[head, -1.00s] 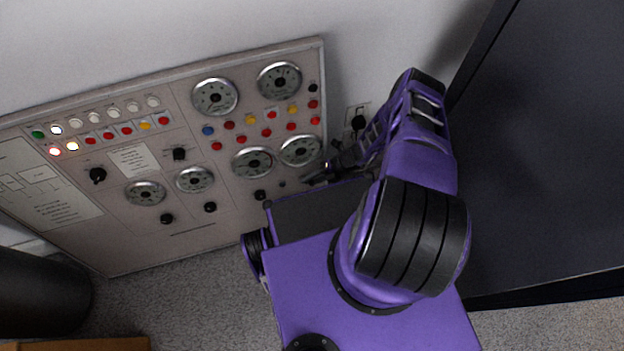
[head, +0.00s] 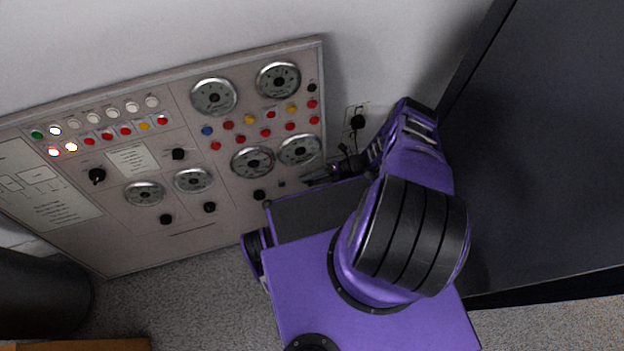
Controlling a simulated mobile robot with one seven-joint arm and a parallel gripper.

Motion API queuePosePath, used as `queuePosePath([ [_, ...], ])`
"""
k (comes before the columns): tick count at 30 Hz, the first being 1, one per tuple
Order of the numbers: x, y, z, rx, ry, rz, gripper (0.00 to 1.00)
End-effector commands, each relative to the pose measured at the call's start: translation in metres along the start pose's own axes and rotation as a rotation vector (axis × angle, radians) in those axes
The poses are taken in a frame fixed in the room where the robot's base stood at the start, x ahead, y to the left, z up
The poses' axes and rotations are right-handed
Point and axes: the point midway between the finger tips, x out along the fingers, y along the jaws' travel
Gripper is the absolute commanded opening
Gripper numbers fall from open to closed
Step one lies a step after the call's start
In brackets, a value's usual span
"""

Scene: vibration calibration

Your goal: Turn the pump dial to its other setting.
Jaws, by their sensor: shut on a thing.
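The panel (head: 120,240) stands against the wall with several black knobs; its labels are too small to read, so I cannot tell by name which is the pump dial. My gripper (head: 308,181) is at the panel's lower right, below the rightmost lower gauge (head: 300,150). Its fingers are shut on a small dial there, which they hide. The dial's setting cannot be seen. Another black knob (head: 259,195) sits to the left of the gripper, apart from it.
Gauges (head: 214,96), coloured buttons and lit lamps (head: 71,147) cover the panel around the gripper. A wall socket with a black plug (head: 357,122) is close to my forearm. A large dark cabinet (head: 545,150) stands at the right.

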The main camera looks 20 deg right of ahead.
Motion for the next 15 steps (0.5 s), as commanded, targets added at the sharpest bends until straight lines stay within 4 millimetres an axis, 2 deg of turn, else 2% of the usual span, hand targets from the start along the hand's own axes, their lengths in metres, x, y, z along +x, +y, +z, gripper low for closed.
queuePosePath([
  [3, -0.0001, 0.0001, 0.0006, -0.001, -0.001, -0.001, 0.00],
  [4, 0.0000, 0.0001, 0.0006, -0.001, -0.001, -0.001, 0.46],
  [8, 0.0000, 0.0001, 0.0004, -0.001, 0.000, -0.001, 0.69],
  [15, -0.0001, 0.0001, 0.0002, -0.001, 0.000, -0.001, 0.70],
])
